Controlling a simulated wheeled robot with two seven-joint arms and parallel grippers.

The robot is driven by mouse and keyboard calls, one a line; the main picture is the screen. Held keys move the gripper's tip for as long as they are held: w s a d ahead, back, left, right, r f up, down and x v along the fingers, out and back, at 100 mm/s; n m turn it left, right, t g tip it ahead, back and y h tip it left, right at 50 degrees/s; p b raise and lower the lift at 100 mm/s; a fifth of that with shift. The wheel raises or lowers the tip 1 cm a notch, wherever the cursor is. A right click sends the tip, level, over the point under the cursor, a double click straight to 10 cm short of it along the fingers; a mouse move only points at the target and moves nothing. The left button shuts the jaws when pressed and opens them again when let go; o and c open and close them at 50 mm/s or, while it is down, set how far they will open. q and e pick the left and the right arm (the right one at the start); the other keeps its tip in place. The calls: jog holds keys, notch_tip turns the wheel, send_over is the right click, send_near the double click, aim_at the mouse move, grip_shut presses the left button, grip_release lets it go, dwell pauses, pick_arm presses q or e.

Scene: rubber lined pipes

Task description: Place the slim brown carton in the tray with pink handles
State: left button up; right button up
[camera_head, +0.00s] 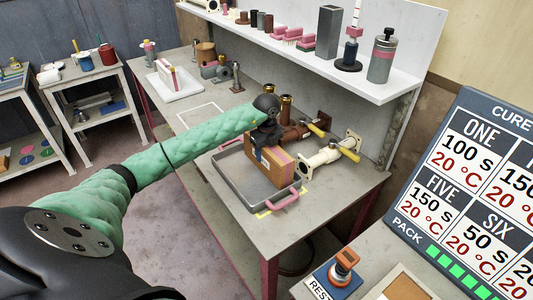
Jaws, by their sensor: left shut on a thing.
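My left gripper (262,157) reaches in from the left above the tray and is shut on the carton's top. The gripper and arm hide part of the carton's upper side. I cannot tell whether the carton's bottom touches the tray floor. My right gripper is out of view.
White flanged pipes with yellow parts (324,158) and brown pipe pieces stand close behind the tray. A white tray with a carton (177,85) is at the bench's far end. A shelf (345,77) with bottles and pink brushes overhangs the back. The bench front right (320,200) is clear.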

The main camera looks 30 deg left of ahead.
pick_arm(q)
jog(key=o, duration=1.2)
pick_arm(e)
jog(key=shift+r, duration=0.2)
pick_arm(q)
jog(key=shift+r, duration=0.1)
notch_tip(320, 180, up, 11)
jog(key=b, duration=0.4)
jog(key=shift+b, duration=0.3)
jog(key=shift+r, duration=0.5)
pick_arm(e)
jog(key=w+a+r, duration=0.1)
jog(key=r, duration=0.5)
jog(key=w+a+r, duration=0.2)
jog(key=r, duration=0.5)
pick_arm(q)
jog(key=shift+f, duration=0.1)
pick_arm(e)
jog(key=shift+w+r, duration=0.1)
